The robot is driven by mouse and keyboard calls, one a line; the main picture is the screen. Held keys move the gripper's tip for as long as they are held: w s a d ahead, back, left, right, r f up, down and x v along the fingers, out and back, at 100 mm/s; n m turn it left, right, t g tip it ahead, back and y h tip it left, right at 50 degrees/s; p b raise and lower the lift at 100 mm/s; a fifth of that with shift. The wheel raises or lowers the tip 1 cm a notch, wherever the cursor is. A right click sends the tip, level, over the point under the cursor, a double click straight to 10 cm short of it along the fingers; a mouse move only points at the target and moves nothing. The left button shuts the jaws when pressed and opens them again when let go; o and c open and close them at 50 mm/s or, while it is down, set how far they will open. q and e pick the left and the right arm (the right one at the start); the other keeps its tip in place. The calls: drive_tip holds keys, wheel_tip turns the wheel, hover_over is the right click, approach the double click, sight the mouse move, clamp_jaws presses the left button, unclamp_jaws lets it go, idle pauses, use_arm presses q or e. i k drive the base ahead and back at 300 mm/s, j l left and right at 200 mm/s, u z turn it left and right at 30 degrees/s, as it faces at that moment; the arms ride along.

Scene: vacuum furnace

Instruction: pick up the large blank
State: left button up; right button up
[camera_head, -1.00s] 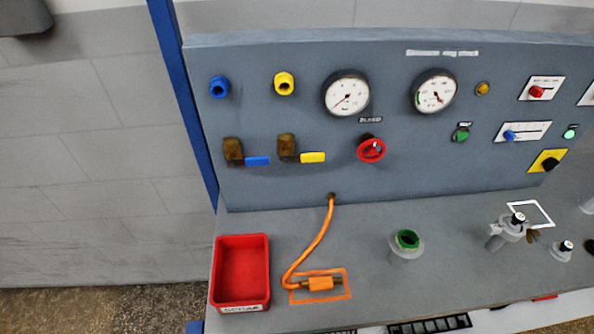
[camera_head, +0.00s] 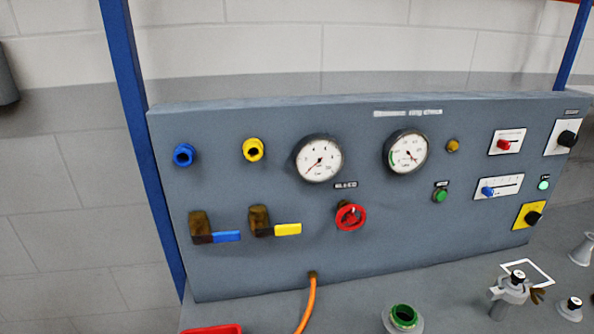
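I cannot tell for sure which part is the large blank. A grey fitting with a black knob (camera_head: 508,291) stands at the lower right of the bench, beside a white outlined square (camera_head: 541,268). A smaller grey piece with a black knob (camera_head: 569,310) stands to its right. A pale flared grey piece (camera_head: 582,249) is at the right edge. A grey port with a green ring (camera_head: 403,318) is at the bottom middle, partly cut off. Neither of my grippers is in view.
The upright grey panel (camera_head: 380,240) carries gauges, valves and knobs behind the bench. A red valve wheel (camera_head: 351,217) sticks out from it. An orange hose (camera_head: 308,305) and a red tray (camera_head: 212,329) are cut off at the bottom. Blue posts (camera_head: 140,150) frame the panel.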

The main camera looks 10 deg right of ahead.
sight(570, 310)
drive_tip(key=z, duration=2)
